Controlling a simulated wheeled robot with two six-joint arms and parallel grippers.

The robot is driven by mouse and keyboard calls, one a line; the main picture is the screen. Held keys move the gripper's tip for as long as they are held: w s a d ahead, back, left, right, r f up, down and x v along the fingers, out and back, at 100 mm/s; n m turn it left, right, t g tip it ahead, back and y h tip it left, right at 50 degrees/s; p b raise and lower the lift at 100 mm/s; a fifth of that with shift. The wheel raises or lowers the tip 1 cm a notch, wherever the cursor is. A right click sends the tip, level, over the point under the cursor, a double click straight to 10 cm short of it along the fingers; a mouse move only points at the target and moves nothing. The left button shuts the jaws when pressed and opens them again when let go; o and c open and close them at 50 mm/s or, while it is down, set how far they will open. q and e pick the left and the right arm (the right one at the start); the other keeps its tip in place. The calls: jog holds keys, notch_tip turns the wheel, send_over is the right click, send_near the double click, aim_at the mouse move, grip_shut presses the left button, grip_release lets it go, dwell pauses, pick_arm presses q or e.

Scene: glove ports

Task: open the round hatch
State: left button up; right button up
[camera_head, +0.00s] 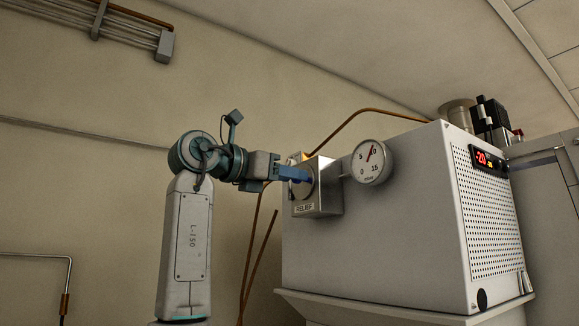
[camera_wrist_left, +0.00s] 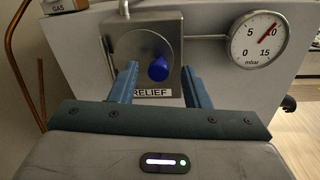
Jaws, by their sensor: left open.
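No round hatch shows in either view. A grey box labelled RELIEF (camera_head: 324,199) is on the left part of a large white cabinet (camera_head: 400,230). In the left wrist view a blue knob (camera_wrist_left: 158,70) sits on a round plate (camera_wrist_left: 137,48) on that box. My left gripper (camera_head: 298,174) is open at the RELIEF box, pointing right. In the wrist view its blue fingers (camera_wrist_left: 158,84) stand on either side of the knob, with visible gaps. I cannot tell whether they touch the box. My right gripper is not in view.
A round mbar gauge (camera_head: 370,162) is beside the RELIEF box, its red needle near 10. A red lit display (camera_head: 488,160) is above the cabinet's perforated panel (camera_head: 488,215). Copper-coloured pipes (camera_head: 262,245) run left of the cabinet.

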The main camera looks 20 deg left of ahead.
pick_arm(q)
jog(key=shift+w+d+f, duration=0.1)
jog(key=shift+w+d, duration=0.05)
jog(key=shift+w, duration=0.3)
jog(key=shift+c, duration=0.4)
grip_shut()
jog(key=shift+s, duration=0.1)
